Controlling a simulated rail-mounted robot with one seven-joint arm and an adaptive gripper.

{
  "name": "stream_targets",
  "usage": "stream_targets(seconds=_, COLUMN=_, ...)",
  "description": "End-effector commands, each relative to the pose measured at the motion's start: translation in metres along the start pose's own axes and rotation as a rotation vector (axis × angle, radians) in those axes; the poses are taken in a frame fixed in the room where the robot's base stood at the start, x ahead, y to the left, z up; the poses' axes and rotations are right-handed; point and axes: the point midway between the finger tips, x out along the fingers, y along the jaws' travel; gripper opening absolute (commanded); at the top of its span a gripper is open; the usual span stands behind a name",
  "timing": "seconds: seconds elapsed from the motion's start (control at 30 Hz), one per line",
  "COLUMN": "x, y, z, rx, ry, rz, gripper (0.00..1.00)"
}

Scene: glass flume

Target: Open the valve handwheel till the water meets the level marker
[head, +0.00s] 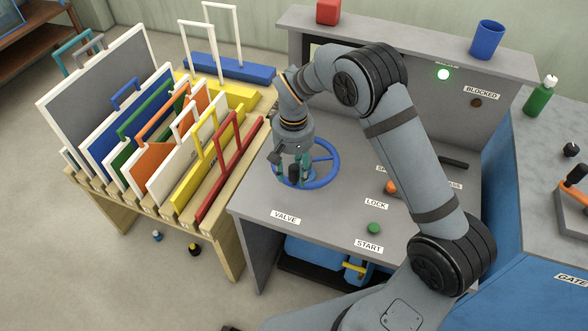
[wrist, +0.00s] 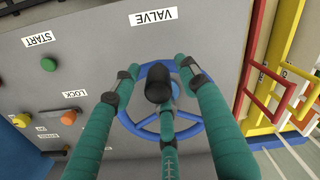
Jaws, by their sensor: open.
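The blue valve handwheel (head: 323,176) lies on the grey console top, above the VALVE label (head: 286,217). In the wrist view the handwheel (wrist: 144,124) shows its blue rim and spokes, with a black knob (wrist: 158,86) standing up from it. My gripper (head: 293,178) is over the left part of the wheel, pointing down. Its green fingers (wrist: 165,95) are open and spread around the black knob. I cannot tell whether any finger touches the knob. The water and the level marker are not in view.
A green START button (head: 374,229) and an orange knob (head: 391,187) by the LOCK label are right of the wheel. A rack of coloured panels (head: 150,130) stands close on the left.

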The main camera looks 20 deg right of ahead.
Motion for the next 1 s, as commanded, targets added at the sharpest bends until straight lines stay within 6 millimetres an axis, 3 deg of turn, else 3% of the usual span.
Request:
stream_targets(seconds=0.37, x=0.0066, y=-0.0002, z=0.0000, rx=0.001, ry=0.001, rz=-0.001, gripper=0.43)
stream_targets(seconds=1.0, x=0.0061, y=-0.0002, z=-0.0002, rx=0.000, ry=0.002, rz=-0.001, gripper=0.06)
